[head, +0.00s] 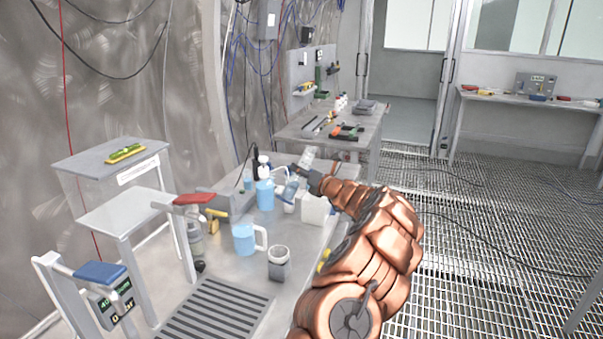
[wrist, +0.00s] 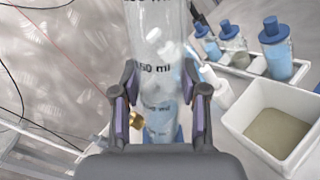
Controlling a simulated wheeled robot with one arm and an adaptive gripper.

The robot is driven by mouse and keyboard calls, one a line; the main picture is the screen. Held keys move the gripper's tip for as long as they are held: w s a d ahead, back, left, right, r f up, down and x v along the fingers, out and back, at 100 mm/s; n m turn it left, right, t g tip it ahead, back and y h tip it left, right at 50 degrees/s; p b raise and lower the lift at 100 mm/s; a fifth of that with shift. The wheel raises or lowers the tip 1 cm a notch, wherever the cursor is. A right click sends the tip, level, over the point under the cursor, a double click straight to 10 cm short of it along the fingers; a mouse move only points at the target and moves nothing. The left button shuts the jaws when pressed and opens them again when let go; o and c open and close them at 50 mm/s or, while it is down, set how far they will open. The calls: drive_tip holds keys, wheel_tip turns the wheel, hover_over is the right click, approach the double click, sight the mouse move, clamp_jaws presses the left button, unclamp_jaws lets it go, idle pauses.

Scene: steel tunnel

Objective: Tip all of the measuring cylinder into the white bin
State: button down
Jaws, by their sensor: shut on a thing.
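The measuring cylinder (wrist: 155,75) is clear, with dark ml marks, and stands between my fingers in the wrist view. Its lower part looks pale blue; the exact fill is unclear. In the head view its clear upper part (head: 308,156) leans a little to the right. My gripper (wrist: 158,115) is shut on it; it also shows in the head view (head: 302,172), above the bench. The white bin (head: 316,211) stands on the bench just below my gripper. In the wrist view the bin (wrist: 254,148) is open, right of the cylinder, with a grey-tan surface inside.
Blue-capped bottles (wrist: 277,55) stand in a white tray beyond the bin. A slotted grate (head: 215,312) lies at the front.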

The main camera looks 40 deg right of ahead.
sight(297, 186)
drive_tip(key=shift+a+f+m+p, duration=0.3)
drive_tip(key=shift+m+p, duration=0.5)
drive_tip(key=shift+p, duration=0.25)
drive_tip(key=shift+a+f+m+p, duration=0.1)
drive_tip(key=shift+a+m+p, duration=0.05)
drive_tip(key=shift+m+p, duration=0.2)
drive_tip(key=shift+f, duration=0.1)
drive_tip(key=shift+a+f+m+p, duration=0.1)
drive_tip(key=shift+f+m+p, duration=0.05)
drive_tip(key=shift+m+p, duration=0.15)
drive_tip(key=shift+a+f+m+p, duration=0.25)
drive_tip(key=shift+f+m+p, duration=0.3)
drive_tip(key=shift+m+p, duration=0.2)
drive_tip(key=shift+f+m, duration=0.2)
drive_tip(key=shift+m, duration=0.1)
drive_tip(key=shift+f, duration=0.15)
drive_tip(key=shift+a+f+m+p, duration=0.15)
drive_tip(key=shift+f+m+p, duration=0.3)
drive_tip(key=shift+f+m, duration=0.55)
drive_tip(key=shift+m, duration=0.3)
